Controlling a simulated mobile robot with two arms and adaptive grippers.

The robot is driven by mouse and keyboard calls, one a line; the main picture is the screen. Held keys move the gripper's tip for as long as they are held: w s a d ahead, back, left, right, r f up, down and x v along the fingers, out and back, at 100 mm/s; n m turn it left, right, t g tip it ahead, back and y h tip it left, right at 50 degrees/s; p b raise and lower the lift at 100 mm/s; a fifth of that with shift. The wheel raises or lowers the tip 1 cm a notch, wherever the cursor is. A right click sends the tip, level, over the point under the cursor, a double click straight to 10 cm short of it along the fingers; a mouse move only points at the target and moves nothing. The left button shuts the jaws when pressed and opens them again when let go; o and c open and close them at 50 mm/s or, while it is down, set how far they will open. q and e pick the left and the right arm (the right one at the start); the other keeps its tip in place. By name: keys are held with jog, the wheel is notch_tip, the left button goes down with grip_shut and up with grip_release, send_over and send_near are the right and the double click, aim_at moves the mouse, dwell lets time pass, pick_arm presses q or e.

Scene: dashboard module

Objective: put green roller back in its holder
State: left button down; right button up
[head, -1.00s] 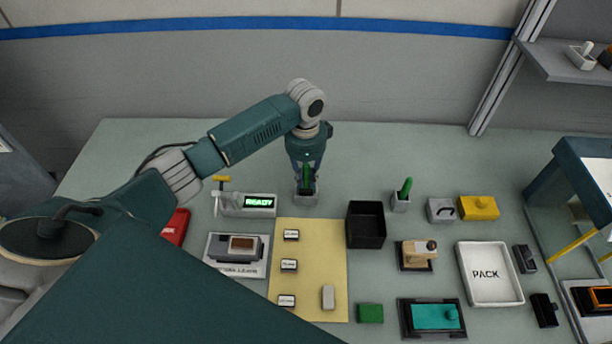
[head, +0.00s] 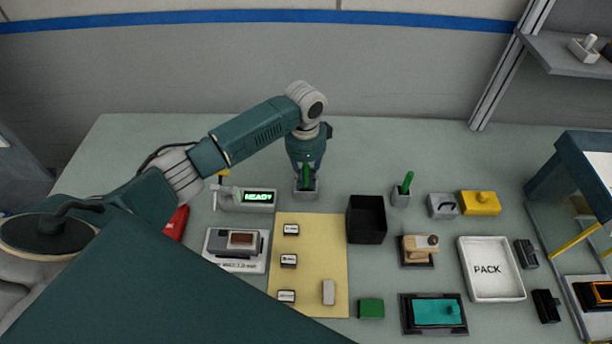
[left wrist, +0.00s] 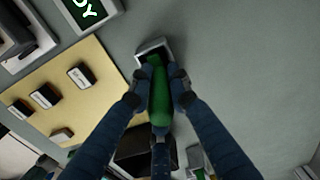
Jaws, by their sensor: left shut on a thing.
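My left gripper (head: 306,178) is shut on the green roller (head: 306,174), which stands upright between its fingers. It also shows in the left wrist view, where the roller (left wrist: 160,96) is between the two dark fingers. A small grey holder (head: 306,194) is right under the roller. In the left wrist view the holder (left wrist: 152,48) shows beyond the roller's far end. I cannot tell whether the roller's lower end is inside the holder. A second grey holder (head: 400,200) with a green stick (head: 406,182) stands to the right. My right gripper is not in view.
The READY display (head: 258,197) is close left of the holder. A black open bin (head: 366,221) stands to the front right, and a yellow mat (head: 318,250) with small labelled blocks lies in front. The table behind the holder is clear.

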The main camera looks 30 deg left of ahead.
pick_arm(q)
jog(key=shift+f, duration=0.15)
jog(key=c, duration=1.6)
grip_release()
jog(key=shift+o, duration=0.2)
notch_tip(320, 180, up, 12)
jog(key=shift+r, duration=0.1)
jog(key=shift+s, duration=0.1)
